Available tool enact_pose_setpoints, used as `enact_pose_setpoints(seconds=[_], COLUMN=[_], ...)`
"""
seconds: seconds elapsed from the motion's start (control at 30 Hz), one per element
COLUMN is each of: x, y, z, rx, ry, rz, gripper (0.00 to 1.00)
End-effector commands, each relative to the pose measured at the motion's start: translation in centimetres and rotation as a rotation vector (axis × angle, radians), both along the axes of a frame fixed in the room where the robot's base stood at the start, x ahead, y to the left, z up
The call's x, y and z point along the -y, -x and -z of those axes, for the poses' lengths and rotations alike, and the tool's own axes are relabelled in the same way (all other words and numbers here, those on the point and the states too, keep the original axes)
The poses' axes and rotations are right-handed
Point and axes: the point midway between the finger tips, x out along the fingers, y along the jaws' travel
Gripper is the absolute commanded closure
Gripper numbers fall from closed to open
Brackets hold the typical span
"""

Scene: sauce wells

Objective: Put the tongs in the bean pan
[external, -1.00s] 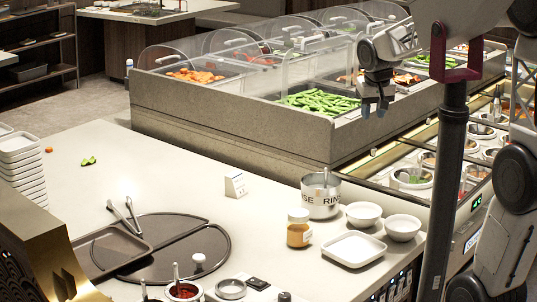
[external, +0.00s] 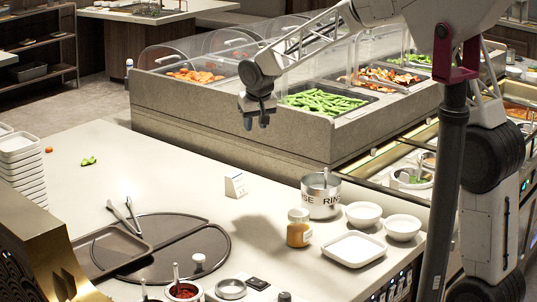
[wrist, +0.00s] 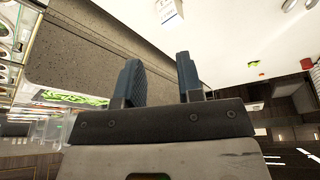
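The metal tongs (external: 125,216) lie on the white counter at the left, their ends by the edge of a dark round tray (external: 215,262). The bean pan (external: 360,106), filled with green beans (external: 318,100), sits in the grey buffet unit behind a clear guard. My gripper (external: 255,120) is empty, in the air left of the bean pan and in front of the buffet's grey side. In the wrist view my gripper's fingers (wrist: 160,78) stand apart with nothing between them. The tongs cannot be made out in the wrist view.
A sign (external: 235,185), a steel pot (external: 321,196), a jar (external: 299,228), white bowls (external: 364,214) and a square plate (external: 353,248) stand on the counter. Stacked dishes (external: 18,152) are at the left. The counter's back left is mostly clear.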

Motion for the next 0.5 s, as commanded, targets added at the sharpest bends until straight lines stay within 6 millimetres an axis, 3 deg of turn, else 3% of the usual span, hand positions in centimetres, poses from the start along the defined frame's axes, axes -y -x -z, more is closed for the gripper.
enact_pose_setpoints(seconds=[0.03, 0.5], x=[-2.0, -18.9], y=[-0.2, 0.0], z=[0.8, 8.1], rx=[0.002, 0.022], ry=[-0.001, -0.019], rz=[-0.012, -0.096], gripper=[0.66, 0.66])
